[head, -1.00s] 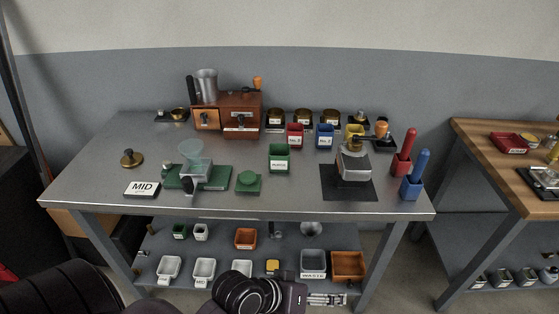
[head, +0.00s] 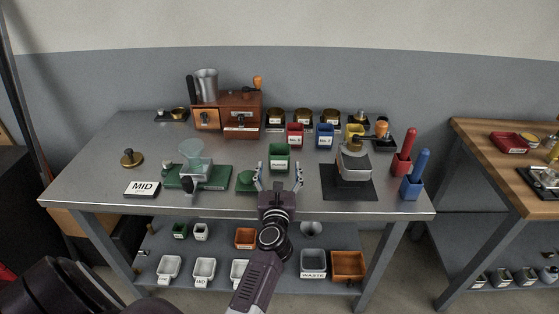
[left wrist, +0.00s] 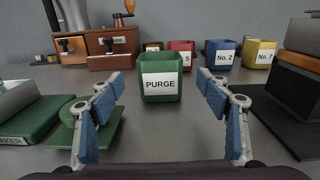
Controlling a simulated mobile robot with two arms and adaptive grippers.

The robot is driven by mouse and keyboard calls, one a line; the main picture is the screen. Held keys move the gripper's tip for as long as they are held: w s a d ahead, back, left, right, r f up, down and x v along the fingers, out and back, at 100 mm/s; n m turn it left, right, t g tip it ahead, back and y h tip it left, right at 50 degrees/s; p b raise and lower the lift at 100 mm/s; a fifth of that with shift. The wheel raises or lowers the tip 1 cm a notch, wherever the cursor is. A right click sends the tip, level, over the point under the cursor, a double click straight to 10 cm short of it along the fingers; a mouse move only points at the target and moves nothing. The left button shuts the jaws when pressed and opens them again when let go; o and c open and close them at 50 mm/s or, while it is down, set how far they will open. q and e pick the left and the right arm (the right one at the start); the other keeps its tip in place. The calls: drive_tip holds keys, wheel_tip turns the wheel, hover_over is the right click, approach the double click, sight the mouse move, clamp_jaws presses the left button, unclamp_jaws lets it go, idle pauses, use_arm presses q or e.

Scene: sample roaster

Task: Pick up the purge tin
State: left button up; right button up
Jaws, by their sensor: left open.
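The purge tin (head: 279,158) is a small green square tin, open at the top, upright on the metal table. In the left wrist view the tin (left wrist: 161,80) shows a white label reading PURGE and stands ahead, centred between my fingers. My left gripper (head: 279,178) is open and empty just in front of the tin, its fingers spread to either side. In the left wrist view the left gripper (left wrist: 161,115) has its blue-padded fingertips nearer to the camera than the tin, apart from it. My right gripper is not in view.
A round green piece (head: 248,181) lies close to my left finger. A dark mat with a grey and dark device (head: 353,165) is to the right. Red (head: 295,136), blue (head: 324,137) and yellow (left wrist: 258,54) tins stand behind. The table between gripper and tin is clear.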

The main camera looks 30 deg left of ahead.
sight(280, 148)
use_arm(q)
drive_tip(key=x, duration=0.7)
drive_tip(key=shift+w+a, duration=0.1)
drive_tip(key=shift+w, duration=0.1)
drive_tip(key=shift+c, duration=0.3)
drive_tip(key=c, duration=1.3)
drive_tip(key=shift+c, duration=0.3)
drive_tip(key=shift+r, duration=0.2)
